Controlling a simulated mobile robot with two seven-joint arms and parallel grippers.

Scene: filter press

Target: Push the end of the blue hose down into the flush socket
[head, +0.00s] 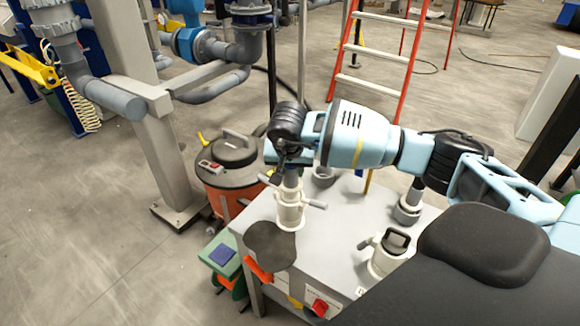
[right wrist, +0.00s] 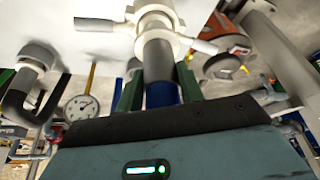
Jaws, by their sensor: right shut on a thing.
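My right gripper (head: 288,160) is above the near-left part of the grey table, shut on the blue hose. In the right wrist view its green fingers stand on both sides of the hose, whose blue part (right wrist: 162,95) shows between them. The hose's dark grey end (right wrist: 158,62) runs to the mouth of a white socket with two side levers (right wrist: 152,22). This socket also shows in the head view (head: 290,212), upright on the table, with the grey end lined up over it. I cannot tell how deep the end sits. My left gripper is not in view.
The grey table (head: 345,215) also carries a white fitting with a black handle (head: 388,255) and grey sockets (head: 408,212). A dial gauge (right wrist: 82,107) shows in the wrist view. An orange vacuum drum (head: 230,170) and a post stand to the left; a red ladder (head: 375,50) stands behind.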

